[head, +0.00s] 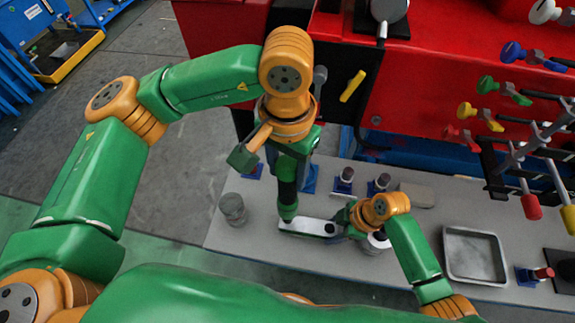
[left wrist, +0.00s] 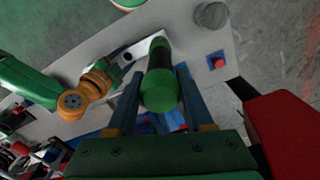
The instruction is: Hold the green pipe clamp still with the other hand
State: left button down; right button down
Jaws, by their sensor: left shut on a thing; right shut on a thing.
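A green cylinder with a black band (head: 288,196) stands nearly upright in my left gripper (head: 287,172). The left gripper is shut on it, and its fingers show on either side of it in the left wrist view (left wrist: 161,76). The cylinder's lower end meets the left end of a pale bar with a dark hole (head: 306,228), which also shows in the left wrist view (left wrist: 128,55). My right gripper (head: 345,224) is shut on the bar's right end; its fingers partly hide the grip. I cannot tell which part is the green pipe clamp.
A grey worktable (head: 380,277) lies below. A grey cylinder (head: 233,208) stands to the left, and a metal tray (head: 474,281) to the right. Small blue-based fittings (head: 344,182) sit behind. A rack with coloured-handled pieces (head: 507,160) overhangs the right side.

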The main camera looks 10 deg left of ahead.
aim_at(287, 163)
pick_arm(q)
jog(key=shift+f, duration=0.95)
dwell(3.0)
jog(key=shift+r, duration=0.1)
jog(key=shift+r, duration=2.55)
pick_arm(e)
jog(key=shift+c, duration=1)
grip_release()
